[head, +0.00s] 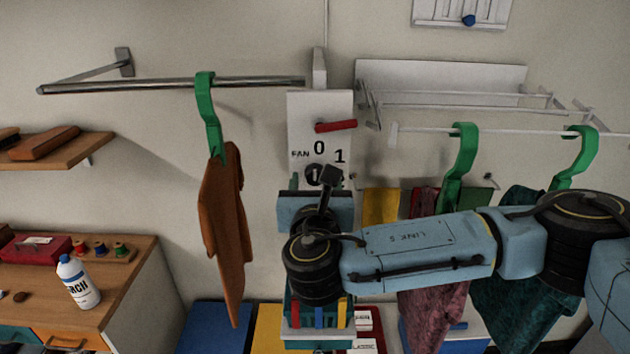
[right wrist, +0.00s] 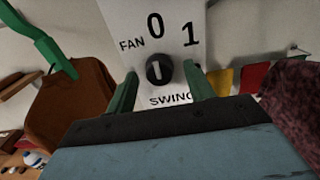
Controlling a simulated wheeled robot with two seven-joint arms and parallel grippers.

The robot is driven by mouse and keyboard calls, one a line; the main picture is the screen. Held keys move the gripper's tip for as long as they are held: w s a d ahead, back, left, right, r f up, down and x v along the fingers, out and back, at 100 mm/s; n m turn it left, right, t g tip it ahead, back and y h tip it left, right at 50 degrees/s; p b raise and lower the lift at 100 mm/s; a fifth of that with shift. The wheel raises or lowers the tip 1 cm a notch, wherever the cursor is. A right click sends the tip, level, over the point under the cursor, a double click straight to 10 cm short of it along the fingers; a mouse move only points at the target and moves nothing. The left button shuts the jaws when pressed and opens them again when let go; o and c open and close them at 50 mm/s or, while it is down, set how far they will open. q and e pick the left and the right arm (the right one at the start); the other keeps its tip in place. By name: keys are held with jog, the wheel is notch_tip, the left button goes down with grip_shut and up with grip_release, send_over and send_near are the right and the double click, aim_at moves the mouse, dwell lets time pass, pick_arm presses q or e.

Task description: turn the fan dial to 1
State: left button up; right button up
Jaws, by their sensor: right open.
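The fan dial (right wrist: 158,70) is a round black knob with a white mark on a white panel (right wrist: 178,40) printed FAN, 0, 1 and SWING. Its mark stands nearly upright, toward the 0. In the head view the dial (head: 312,174) is partly hidden by my right wrist. My right gripper (right wrist: 161,76) is open, with one green finger to the left of the dial and one to the right. The dial appears between the fingers, with visible gaps; I cannot tell how deep the fingertips reach. My left gripper is not in view.
A red lever (head: 336,126) sticks out of the panel above the numbers. A brown garment (head: 224,230) hangs on a green hanger from a metal rail (head: 150,86) to the left. More garments (head: 520,270) hang from a white rack (head: 470,131) at the right, behind my arm.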

jog(key=c, duration=1)
jog(key=shift+f+m+b, duration=0.2)
jog(key=shift+m+b, duration=0.85)
jog(key=shift+m, duration=0.15)
jog(key=m+b, duration=0.1)
jog(key=m, duration=0.1)
jog(key=shift+m+b, duration=0.3)
jog(key=shift+b, duration=0.1)
jog(key=m+b, duration=0.1)
jog(key=m, duration=0.2)
jog(key=shift+b, duration=0.35)
jog(key=shift+r+m+b, duration=0.15)
jog(key=shift+m+b, duration=0.4)
jog(key=shift+m, duration=1.25)
